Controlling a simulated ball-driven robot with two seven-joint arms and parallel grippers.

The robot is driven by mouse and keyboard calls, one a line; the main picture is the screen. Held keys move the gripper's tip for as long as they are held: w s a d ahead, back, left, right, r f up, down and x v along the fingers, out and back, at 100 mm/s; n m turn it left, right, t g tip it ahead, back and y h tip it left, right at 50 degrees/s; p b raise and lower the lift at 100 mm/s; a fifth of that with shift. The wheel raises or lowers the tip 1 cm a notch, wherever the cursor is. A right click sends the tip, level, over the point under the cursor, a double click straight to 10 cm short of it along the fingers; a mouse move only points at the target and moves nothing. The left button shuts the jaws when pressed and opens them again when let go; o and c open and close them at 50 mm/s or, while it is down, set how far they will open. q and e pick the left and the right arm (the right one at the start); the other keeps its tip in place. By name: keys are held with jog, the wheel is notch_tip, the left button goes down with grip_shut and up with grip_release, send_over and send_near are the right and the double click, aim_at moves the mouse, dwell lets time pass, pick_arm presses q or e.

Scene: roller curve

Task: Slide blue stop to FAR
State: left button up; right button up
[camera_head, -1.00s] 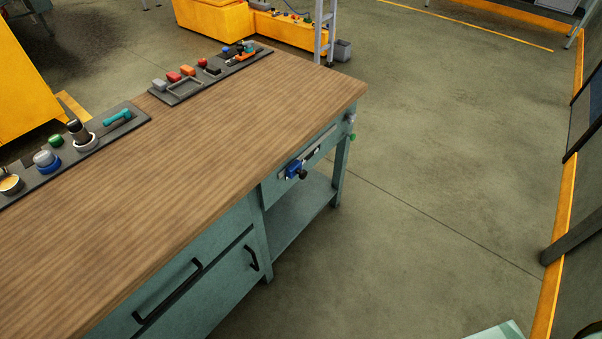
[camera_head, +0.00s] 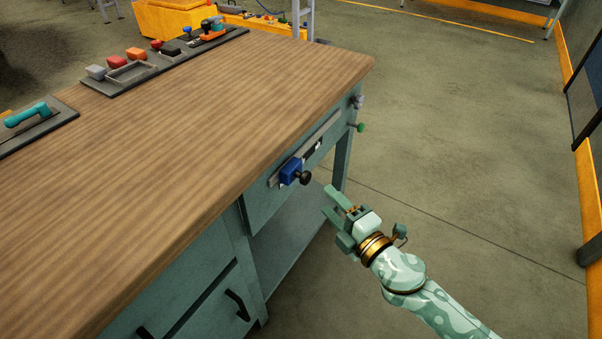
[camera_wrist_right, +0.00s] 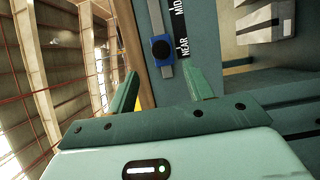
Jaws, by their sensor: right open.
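The blue stop (camera_head: 291,170) with its black knob (camera_head: 305,178) sits on a grey rail (camera_head: 322,132) along the bench's front, at the end closer to me. In the right wrist view, the blue stop (camera_wrist_right: 168,71) is beside the NEAR label (camera_wrist_right: 184,47); the MID label (camera_wrist_right: 179,8) is farther up the rail. FAR cannot be read. My right gripper (camera_head: 332,203) is open and empty, apart from the stop, to its lower right in the head view. In the wrist view, the stop shows beyond the gap between its fingers (camera_wrist_right: 163,88). My left gripper is out of view.
The wooden bench top (camera_head: 200,120) overhangs the rail. A green knob (camera_head: 361,127) and a grey knob (camera_head: 358,101) stick out past the rail's far end. Black drawer handles (camera_head: 237,305) are nearer. The floor (camera_head: 470,170) right of the bench is clear.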

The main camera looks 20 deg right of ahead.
aim_at(308, 180)
jog(key=x, duration=1.1)
jog(key=shift+d+f+b, duration=0.1)
jog(key=shift+f+b, duration=0.15)
jog(key=shift+b, duration=0.15)
jog(key=shift+w, duration=0.4)
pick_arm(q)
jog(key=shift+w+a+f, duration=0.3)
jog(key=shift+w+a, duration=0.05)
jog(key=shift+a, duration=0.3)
pick_arm(e)
jog(key=shift+r, duration=0.1)
jog(key=shift+c, duration=0.3)
